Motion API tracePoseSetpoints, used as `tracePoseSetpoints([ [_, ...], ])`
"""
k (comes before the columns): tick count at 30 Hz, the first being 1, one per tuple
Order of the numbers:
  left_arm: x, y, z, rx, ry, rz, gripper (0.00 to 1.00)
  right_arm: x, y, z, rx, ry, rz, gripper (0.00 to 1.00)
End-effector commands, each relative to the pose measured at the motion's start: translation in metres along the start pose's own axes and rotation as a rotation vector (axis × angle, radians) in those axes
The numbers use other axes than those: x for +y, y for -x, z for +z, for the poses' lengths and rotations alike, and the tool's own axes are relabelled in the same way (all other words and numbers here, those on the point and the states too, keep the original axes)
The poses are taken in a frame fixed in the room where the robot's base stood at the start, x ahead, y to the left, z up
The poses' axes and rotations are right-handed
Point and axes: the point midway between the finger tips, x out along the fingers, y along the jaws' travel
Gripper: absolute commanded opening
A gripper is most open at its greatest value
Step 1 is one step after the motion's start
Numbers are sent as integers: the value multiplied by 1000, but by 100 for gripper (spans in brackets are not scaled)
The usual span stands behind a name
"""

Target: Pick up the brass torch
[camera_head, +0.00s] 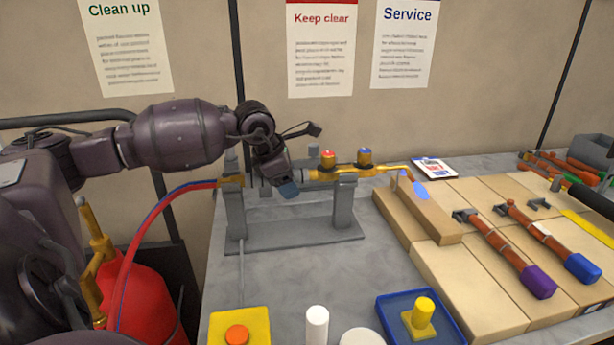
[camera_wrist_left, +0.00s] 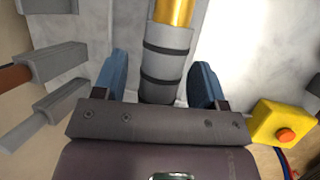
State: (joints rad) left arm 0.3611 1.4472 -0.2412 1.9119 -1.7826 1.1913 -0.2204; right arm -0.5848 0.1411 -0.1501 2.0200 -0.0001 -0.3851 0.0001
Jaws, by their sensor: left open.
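The brass torch (camera_head: 328,174) rests across the posts of a grey stand (camera_head: 300,236), with red and blue knobs on top. Its bent nozzle points right, with a blue flame-like shape at the tip. My left gripper (camera_head: 288,189) is at the torch's handle, left of the knobs, and hides part of it. In the left wrist view, the grey handle (camera_wrist_left: 163,62) with dark bands lies between the blue fingers of my left gripper (camera_wrist_left: 160,84). Gaps show on both sides, so the gripper is open around it. My right gripper is not in view.
Red and blue hoses (camera_head: 150,215) run from the torch's left end towards a red cylinder (camera_head: 140,295). A yellow box with an orange button (camera_head: 237,335) and a blue tray (camera_head: 455,336) are in front. Pale blocks (camera_head: 490,265) with copper-coloured pipe parts (camera_head: 503,243) fill the right.

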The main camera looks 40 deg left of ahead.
Motion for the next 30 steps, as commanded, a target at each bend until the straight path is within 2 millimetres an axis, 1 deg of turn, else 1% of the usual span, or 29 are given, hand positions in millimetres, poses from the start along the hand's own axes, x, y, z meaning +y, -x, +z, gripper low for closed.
tracePoseSetpoints([
  [1, 0, 0, 0, 0, 0, 0, 64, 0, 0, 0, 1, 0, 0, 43],
  [2, 0, 0, 0, 0, 0, 0, 59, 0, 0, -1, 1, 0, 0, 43],
  [12, 0, 0, 0, 0, 0, -1, 8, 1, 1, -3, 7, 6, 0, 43],
  [20, 1, 2, 2, -5, -1, 2, 8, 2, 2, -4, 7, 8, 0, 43],
  [23, 2, 7, 4, -6, -1, 3, 8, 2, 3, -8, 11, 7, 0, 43],
  [26, 4, 16, 7, -5, -2, 5, 8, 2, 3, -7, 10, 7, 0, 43],
  [30, 9, 38, 17, -7, -2, 7, 8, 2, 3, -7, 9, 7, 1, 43],
])
